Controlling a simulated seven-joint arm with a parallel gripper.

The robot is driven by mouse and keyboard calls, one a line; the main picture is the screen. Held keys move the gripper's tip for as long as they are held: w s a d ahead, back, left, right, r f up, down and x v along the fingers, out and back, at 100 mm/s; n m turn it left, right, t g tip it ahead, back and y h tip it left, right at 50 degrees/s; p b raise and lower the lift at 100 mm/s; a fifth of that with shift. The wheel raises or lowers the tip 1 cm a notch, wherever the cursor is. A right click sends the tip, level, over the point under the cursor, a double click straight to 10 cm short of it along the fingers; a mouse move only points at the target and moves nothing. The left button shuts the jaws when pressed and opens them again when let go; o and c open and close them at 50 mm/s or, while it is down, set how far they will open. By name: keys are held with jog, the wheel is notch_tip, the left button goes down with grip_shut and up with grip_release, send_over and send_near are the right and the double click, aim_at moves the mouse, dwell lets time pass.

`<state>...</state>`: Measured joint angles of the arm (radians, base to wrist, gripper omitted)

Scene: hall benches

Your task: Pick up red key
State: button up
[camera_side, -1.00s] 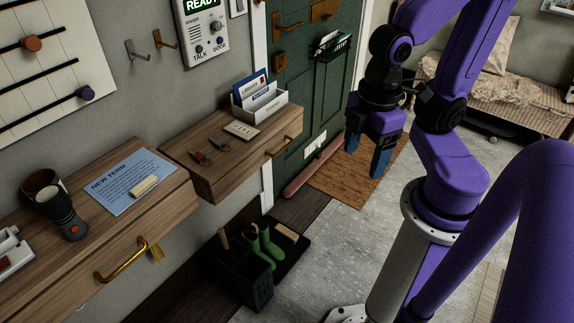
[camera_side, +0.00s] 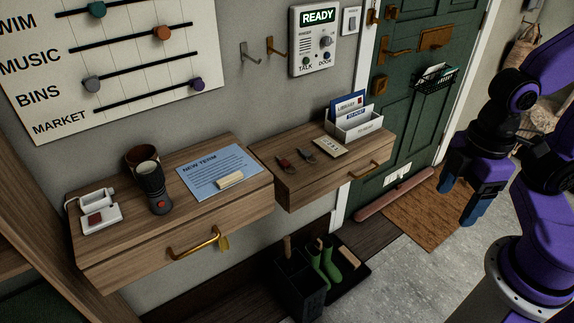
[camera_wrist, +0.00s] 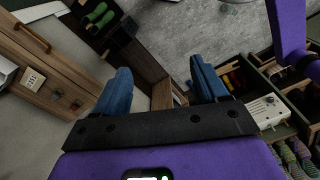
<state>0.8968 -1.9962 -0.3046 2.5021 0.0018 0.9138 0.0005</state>
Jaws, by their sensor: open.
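The red key (camera_side: 284,162) lies flat on the right wooden wall shelf (camera_side: 318,182), left of a dark key (camera_side: 306,155) and apart from it. My gripper (camera_side: 460,198), with blue fingers, is open and empty. In the side view it appears well to the right of the shelf, over the doormat's right side. The wrist view shows both fingers spread (camera_wrist: 160,68) with nothing between them.
A numbered card (camera_side: 331,147) and a white letter tray (camera_side: 355,126) sit right of the keys. A drawer handle (camera_side: 363,170) juts from the shelf front. The left shelf (camera_side: 110,246) holds a flashlight (camera_side: 152,186) and a blue notice (camera_side: 215,168). Boots (camera_side: 328,262) stand below.

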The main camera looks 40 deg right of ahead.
jog(key=shift+c, duration=1.3)
jog(key=m+t, duration=0.3)
jog(key=m, duration=1)
send_over(286, 162)
jog(key=s, duration=0.2)
notch_tip(286, 162, down, 17)
jog(key=shift+w+a+r, duration=0.1)
jog(key=shift+x, duration=2.55)
